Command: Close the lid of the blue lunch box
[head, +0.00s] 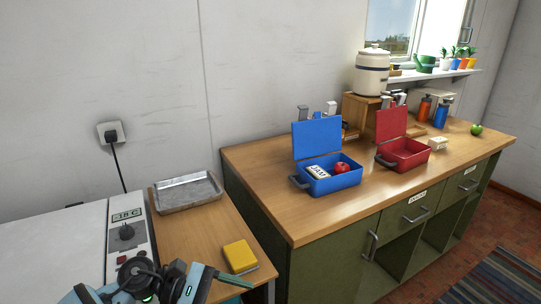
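The blue lunch box (345,182) stands on the wooden top of the green cabinet, in the middle of the head view. Its lid (317,138) is open and stands upright at the back edge. A white labelled pack (318,171) and a red apple (341,167) lie inside it. A dark handle (298,182) shows at its left front. Parts of my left arm with teal and black pieces show at the bottom left, well below and left of the box; I cannot tell how its fingers stand. My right gripper is not in view.
An open red lunch box (405,153) stands right of the blue one, with a small white box (438,143) beside it. A lower side table holds a metal tray (187,190) and a yellow box (240,256). The worktop in front of the blue box is clear.

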